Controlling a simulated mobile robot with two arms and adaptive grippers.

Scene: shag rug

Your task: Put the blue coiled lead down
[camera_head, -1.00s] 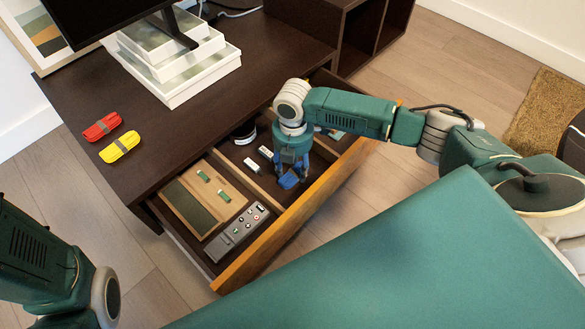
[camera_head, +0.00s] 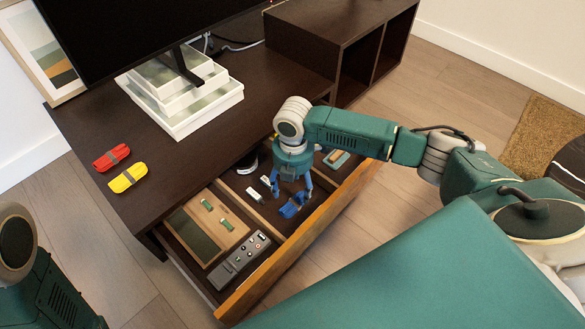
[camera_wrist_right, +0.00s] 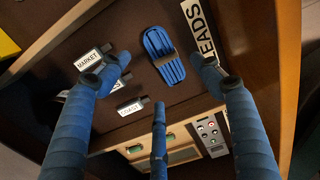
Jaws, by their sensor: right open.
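The blue coiled lead (camera_head: 290,209) lies on the floor of the open drawer (camera_head: 300,238), below my right gripper (camera_head: 289,188). In the right wrist view the lead (camera_wrist_right: 163,55) shows as a flat blue bundle with a grey band, beside a white label reading "LEADS" (camera_wrist_right: 205,40). My right gripper (camera_wrist_right: 165,88) has its blue fingers spread, with nothing between them, and stands apart from the lead. My left gripper is out of view; only part of my left arm shows at the left edge.
A red bundle (camera_head: 111,158) and a yellow bundle (camera_head: 128,177) lie on the dark desktop. The drawer also holds a grey button panel (camera_head: 238,260), a wooden-framed tray (camera_head: 203,227) and small labelled pieces (camera_wrist_right: 130,106). White stacked boxes (camera_head: 190,110) stand under the monitor.

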